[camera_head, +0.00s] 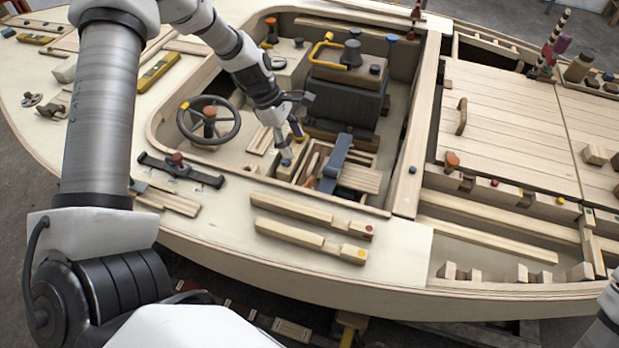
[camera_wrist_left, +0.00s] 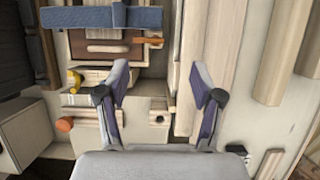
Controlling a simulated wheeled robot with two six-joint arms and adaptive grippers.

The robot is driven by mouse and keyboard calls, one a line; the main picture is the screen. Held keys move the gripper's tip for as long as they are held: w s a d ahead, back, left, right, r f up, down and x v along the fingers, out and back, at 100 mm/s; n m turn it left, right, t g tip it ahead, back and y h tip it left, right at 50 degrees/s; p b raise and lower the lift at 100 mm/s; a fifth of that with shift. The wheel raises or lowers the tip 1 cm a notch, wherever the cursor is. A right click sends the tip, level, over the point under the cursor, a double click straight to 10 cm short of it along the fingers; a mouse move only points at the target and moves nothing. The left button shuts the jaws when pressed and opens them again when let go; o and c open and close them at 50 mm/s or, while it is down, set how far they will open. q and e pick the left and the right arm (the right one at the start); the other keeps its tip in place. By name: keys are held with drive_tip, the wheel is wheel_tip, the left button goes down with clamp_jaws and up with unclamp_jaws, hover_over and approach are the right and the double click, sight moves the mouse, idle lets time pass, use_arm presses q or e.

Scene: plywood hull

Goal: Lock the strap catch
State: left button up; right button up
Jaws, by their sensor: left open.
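A blue-grey strap (camera_head: 337,160) lies across a small wooden box in the cockpit well. The strap also crosses the top left of the left wrist view (camera_wrist_left: 100,18). A brown-orange wooden piece (camera_wrist_left: 146,42), perhaps the catch, sits beside the strap; it shows at the strap's left in the head view (camera_head: 311,176). I cannot tell its locked state. My left gripper (camera_head: 291,145) is open and empty, just left of the strap and apart from it. In the left wrist view its two fingers (camera_wrist_left: 159,80) are spread wide. My right gripper is out of view.
A black steering wheel (camera_head: 208,120) stands left of my left gripper. A dark seat (camera_head: 345,95) with a yellow handle stands behind the strap. The well's rim is close in front. Two wooden bars (camera_head: 310,240) lie on the near deck. A slatted hatch (camera_head: 510,125) is at the right.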

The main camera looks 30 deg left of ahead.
use_arm(q)
drive_tip(key=b, duration=0.7)
approach(307, 182)
drive_tip(key=f, duration=0.2)
drive_tip(key=x, duration=0.2)
drive_tip(key=b+x, duration=0.1)
drive_tip(key=x, duration=0.2)
drive_tip(key=b+x, duration=0.1)
drive_tip(key=x, duration=0.1)
drive_tip(key=shift+w+d, duration=0.1)
drive_tip(key=shift+d, duration=0.25)
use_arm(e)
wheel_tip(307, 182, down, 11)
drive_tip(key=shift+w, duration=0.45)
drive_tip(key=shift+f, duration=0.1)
use_arm(q)
drive_tip(key=c, duration=1.1)
